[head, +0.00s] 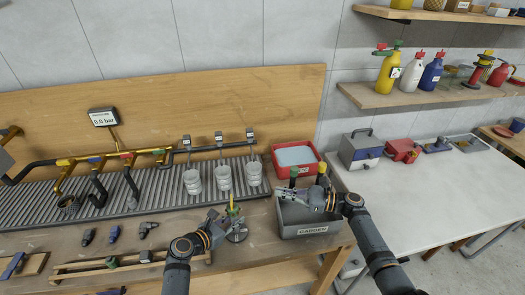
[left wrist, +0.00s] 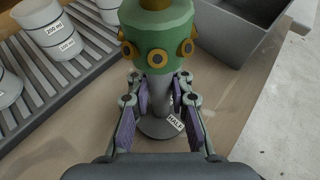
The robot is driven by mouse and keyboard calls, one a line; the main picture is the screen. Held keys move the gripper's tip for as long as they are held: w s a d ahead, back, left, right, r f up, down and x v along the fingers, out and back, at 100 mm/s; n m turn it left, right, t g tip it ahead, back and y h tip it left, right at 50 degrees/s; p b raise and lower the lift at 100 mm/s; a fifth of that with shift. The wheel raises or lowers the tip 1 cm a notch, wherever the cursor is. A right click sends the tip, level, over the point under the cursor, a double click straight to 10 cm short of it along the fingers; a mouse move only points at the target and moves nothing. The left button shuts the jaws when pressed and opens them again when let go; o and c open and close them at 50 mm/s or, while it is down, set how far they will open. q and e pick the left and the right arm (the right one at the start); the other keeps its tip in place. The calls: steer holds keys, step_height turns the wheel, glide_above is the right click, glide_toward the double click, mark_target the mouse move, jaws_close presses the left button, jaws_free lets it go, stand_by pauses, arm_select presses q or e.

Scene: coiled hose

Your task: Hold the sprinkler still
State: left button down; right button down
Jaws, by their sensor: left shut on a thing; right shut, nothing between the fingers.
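The sprinkler (head: 233,211) stands upright on the wooden bench, small in the head view. In the left wrist view its green head with brass-coloured nozzles (left wrist: 157,40) is close up. Its grey stem runs down to a round dark base (left wrist: 160,128) with a label reading HALF. My left gripper (head: 230,221) is shut on the stem below the head, with a finger pad on each side. My right gripper (head: 283,193) is shut and empty over the grey GARDEN bin (head: 312,232).
Three clear measuring cups (head: 223,178) stand on the ribbed drain tray (head: 130,199) behind. A red basin (head: 295,158) is behind the bin. A pressure display (head: 103,117) reads 0.0 bar. Loose hose fittings (head: 148,229) lie left of my left arm. The white table (head: 430,195) at right has free room.

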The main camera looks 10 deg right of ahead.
arm_select(q)
steer(key=c, duration=1.1)
jaws_free()
steer(key=shift+v, duration=4.5)
